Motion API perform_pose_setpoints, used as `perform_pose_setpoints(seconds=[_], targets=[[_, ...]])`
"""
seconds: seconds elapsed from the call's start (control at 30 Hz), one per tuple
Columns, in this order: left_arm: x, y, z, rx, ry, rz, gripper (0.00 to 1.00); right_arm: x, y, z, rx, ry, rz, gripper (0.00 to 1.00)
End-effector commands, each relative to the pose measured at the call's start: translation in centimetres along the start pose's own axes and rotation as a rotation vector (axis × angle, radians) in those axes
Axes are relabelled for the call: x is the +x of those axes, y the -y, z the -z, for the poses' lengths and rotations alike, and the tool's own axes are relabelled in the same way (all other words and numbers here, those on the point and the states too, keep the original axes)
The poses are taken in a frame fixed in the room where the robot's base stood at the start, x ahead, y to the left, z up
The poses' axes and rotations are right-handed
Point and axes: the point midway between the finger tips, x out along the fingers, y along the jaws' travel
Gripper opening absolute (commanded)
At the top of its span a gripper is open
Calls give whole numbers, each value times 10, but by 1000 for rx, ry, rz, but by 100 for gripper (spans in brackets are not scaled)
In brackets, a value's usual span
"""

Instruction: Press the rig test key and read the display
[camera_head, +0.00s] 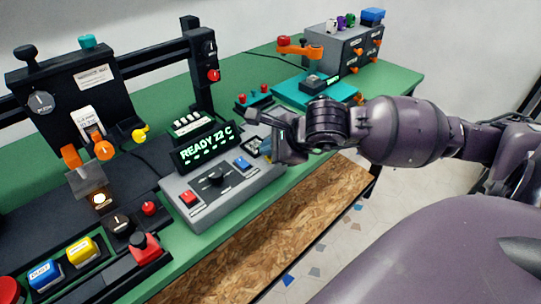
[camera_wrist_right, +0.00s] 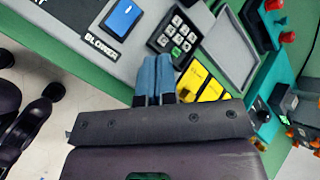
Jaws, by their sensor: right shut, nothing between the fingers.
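The grey sloped console (camera_head: 225,195) carries a dark display (camera_head: 205,148) that reads "READY 22 C" in green, with a row of green marks below. On the console are a red key (camera_head: 188,198), a black dial (camera_head: 216,178) and a blue key (camera_head: 242,163), labelled BLOWER in the right wrist view (camera_wrist_right: 123,18). A keypad (camera_wrist_right: 177,39) has several pale keys and one green. I cannot read which key is the rig test key. My right gripper (camera_wrist_right: 152,68) is shut and empty, its blue fingertips over the console beside the keypad; contact cannot be told. My left gripper is out of view.
Yellow labels or keys (camera_wrist_right: 200,86) lie beside my right fingers. A black printer-like rig (camera_head: 75,100) stands left, with yellow (camera_head: 82,250) and blue (camera_head: 45,273) buttons in front. A teal tray (camera_head: 300,92) and a grey box with orange knobs (camera_head: 345,50) stand behind on the green bench.

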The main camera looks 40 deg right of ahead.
Motion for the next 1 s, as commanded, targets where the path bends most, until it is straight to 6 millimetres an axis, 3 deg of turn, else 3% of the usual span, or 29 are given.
perform_pose_setpoints(seconds=[1.0], targets=[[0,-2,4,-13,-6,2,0,-1,1,-1,1,2,2,0]])
